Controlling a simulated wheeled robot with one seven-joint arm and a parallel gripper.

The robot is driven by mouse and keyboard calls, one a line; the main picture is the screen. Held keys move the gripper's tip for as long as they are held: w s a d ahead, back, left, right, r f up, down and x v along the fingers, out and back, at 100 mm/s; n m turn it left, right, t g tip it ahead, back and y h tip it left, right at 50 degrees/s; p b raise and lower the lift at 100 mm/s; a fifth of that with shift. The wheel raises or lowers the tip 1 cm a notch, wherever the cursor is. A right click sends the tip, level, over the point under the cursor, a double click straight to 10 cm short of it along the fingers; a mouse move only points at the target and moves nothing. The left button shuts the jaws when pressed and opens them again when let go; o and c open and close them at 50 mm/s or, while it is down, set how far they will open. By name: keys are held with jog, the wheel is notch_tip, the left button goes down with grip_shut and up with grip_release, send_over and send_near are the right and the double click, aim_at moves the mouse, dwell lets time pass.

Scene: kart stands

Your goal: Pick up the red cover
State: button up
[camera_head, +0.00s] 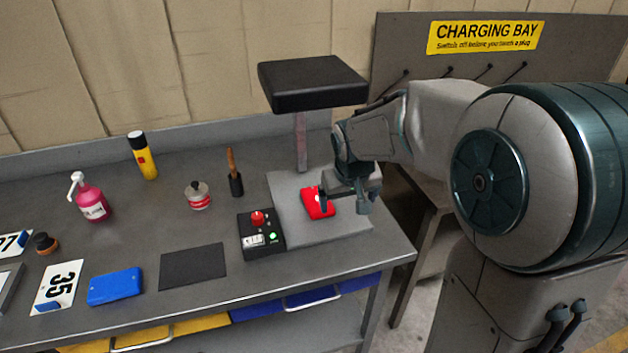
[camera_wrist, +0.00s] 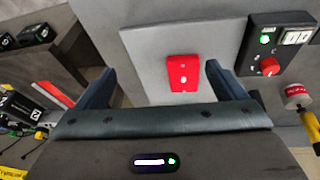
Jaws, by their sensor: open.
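The red cover (camera_head: 317,203) is a small bright red piece with a pale mark. It lies on the light grey plate (camera_head: 345,228) at the right end of the workbench. In the wrist view the red cover (camera_wrist: 183,74) lies ahead of my gripper (camera_wrist: 160,75), between the lines of its two fingers and nearer the right one. My gripper (camera_head: 345,197) is open and empty, just right of the cover in the head view.
A black control box (camera_head: 261,234) with a red knob and green light stands left of the plate. A post with a black head (camera_head: 312,83) rises behind the cover.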

jog(key=y+p, duration=0.1)
jog(key=p, duration=0.1)
send_near(317, 199)
jog(key=shift+w+d+f+n, duration=0.1)
jog(key=shift+f+n, duration=0.1)
jog(key=shift+f, duration=0.15)
jog(key=shift+w+d+f+n, duration=0.1)
jog(key=shift+w+f+n, duration=0.1)
jog(key=shift+f, duration=0.15)
jog(key=shift+p+x, duration=0.9)
jog(key=shift+x, duration=2.7)
jog(key=shift+a, duration=0.15)
jog(key=shift+t, duration=0.3)
jog(key=c, duration=1.3)
jog(key=shift+o, duration=0.2)
